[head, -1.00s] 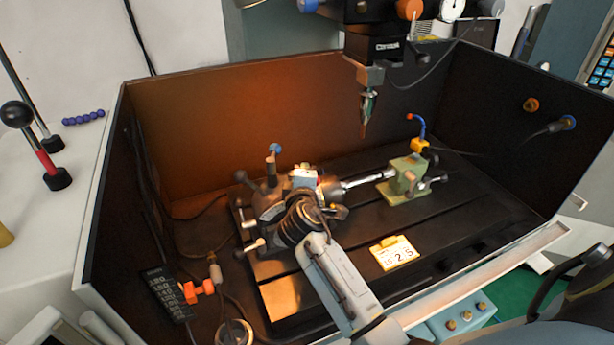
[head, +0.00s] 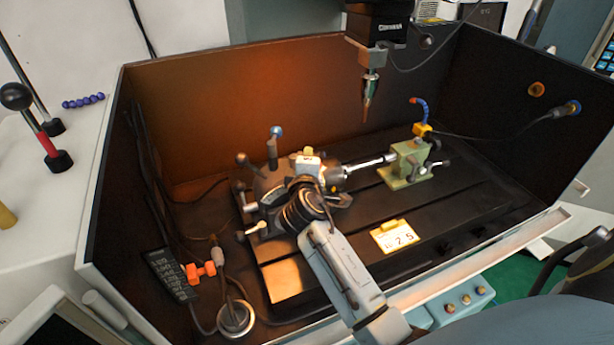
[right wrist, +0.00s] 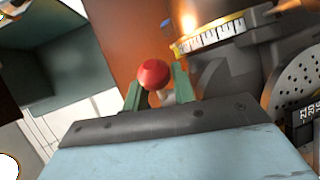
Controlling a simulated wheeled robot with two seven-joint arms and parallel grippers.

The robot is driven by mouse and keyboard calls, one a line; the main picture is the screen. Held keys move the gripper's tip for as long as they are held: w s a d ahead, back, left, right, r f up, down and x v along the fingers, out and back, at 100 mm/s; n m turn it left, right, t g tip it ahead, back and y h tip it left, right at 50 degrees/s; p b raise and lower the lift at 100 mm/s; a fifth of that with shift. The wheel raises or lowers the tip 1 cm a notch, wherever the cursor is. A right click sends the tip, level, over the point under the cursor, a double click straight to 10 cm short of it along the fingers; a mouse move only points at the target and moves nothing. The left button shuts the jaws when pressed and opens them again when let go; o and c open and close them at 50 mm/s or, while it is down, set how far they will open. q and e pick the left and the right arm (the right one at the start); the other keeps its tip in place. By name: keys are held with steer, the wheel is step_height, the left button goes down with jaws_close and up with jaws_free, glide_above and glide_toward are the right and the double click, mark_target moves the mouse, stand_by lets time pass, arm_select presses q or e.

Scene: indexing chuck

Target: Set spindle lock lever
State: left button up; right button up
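The indexing chuck (head: 268,184) lies on the dark slotted table inside the enclosure. It carries a lever with a blue knob (head: 277,131) and a lever with a dark knob (head: 242,159). My right arm reaches in from the lower right, and its wrist covers the chuck's front; the fingers are hidden in the head view. In the right wrist view, my right gripper's green fingers (right wrist: 158,88) stand apart with a red ball knob (right wrist: 153,73) between their tips. Whether they press on it cannot be told. A graduated yellow ring (right wrist: 212,35) shows behind. My left gripper is out of view.
A green tailstock (head: 408,163) stands right of the chuck. A spindle tool (head: 369,88) hangs above and behind. A yellow number card (head: 394,237) lies in front. A keypad (head: 170,275) and an orange valve (head: 201,270) are at left. The enclosure's front rim (head: 510,244) runs below.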

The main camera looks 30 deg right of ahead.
steer(key=v, duration=1.2)
steer(key=shift+b, duration=0.3)
